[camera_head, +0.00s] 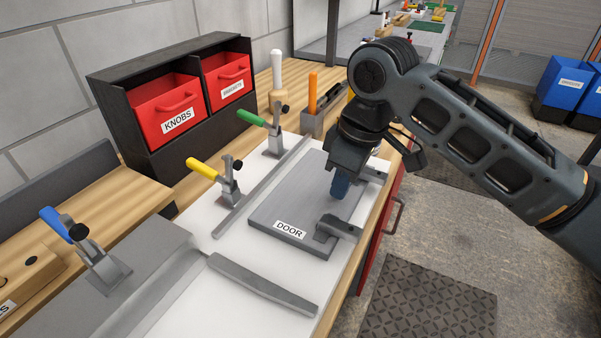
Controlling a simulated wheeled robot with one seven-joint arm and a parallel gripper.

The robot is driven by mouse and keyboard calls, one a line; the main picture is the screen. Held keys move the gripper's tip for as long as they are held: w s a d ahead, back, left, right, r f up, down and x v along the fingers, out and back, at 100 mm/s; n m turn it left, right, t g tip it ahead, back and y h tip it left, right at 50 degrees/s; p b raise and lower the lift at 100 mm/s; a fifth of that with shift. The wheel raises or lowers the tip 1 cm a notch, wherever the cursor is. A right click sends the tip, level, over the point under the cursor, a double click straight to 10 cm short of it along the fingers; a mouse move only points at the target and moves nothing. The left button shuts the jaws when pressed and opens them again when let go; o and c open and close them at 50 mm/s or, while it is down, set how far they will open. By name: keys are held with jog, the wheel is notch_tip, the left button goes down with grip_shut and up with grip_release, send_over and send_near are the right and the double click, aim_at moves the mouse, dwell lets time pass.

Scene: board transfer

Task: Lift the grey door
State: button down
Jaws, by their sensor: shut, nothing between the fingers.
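The grey door (276,205) is a flat panel with a white label reading DOOR. It lies flat on a white board (196,240) on the workbench. A dark grey handle-like piece (338,229) sits at its near right corner, and a similar piece (371,175) is at its far right edge. My gripper (339,187) points down over the right part of the door, with its blue fingers together and nothing between them. Whether the fingertips touch the door I cannot tell. My wrist hides part of the door's far right side.
Toggle clamps with green (251,117), yellow (202,168) and blue (54,222) handles stand along the left. A grey bar (262,285) lies nearer on the white board. A black cabinet with red bins (168,112) stands behind. Open floor (440,260) lies to the right.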

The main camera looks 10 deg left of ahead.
aim_at(298, 186)
jog(key=w+a, duration=0.1)
jog(key=a, duration=0.1)
jog(key=w+a, duration=0.1)
jog(key=a, duration=0.2)
jog(key=w+a, duration=0.1)
jog(key=a, duration=0.1)
jog(key=shift+a+p, duration=0.3)
jog(key=shift+p, duration=0.1)
jog(key=shift+f, duration=0.3)
jog(key=shift+s+f, duration=0.15)
jog(key=shift+f, duration=0.35)
